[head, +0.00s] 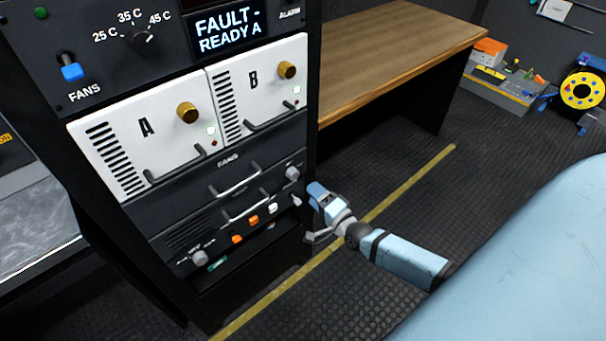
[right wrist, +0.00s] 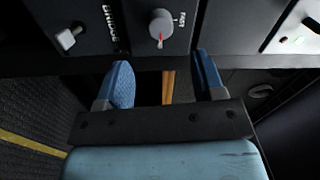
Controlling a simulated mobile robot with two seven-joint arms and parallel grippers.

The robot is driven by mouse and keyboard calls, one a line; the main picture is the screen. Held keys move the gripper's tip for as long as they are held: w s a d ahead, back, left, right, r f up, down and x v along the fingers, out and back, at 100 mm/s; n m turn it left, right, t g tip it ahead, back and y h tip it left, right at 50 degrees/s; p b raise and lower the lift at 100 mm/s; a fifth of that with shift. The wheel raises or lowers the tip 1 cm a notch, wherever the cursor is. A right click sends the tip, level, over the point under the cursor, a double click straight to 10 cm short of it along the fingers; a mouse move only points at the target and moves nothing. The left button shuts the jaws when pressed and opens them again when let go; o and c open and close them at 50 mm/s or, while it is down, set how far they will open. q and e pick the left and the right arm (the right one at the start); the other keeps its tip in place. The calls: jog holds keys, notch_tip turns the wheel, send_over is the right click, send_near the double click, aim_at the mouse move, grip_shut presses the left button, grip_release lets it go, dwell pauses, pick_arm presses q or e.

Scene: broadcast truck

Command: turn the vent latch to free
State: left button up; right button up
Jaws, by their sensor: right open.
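A round grey knob (head: 292,172) sits at the right end of the fans panel on the rack. My left gripper is out of view.
The rack has white modules A (head: 150,135) and B (head: 262,80), gold knobs, handles and a display (head: 228,28) reading "FAULT - READY A". A wooden desk (head: 390,50) stands behind. A cable reel (head: 582,90) is far right. The floor around the yellow line is clear.

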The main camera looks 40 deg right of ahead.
jog(key=s, duration=0.5)
jog(key=shift+s+d+f, duration=0.1)
jog(key=shift+s+d, duration=0.1)
jog(key=shift+s, duration=0.1)
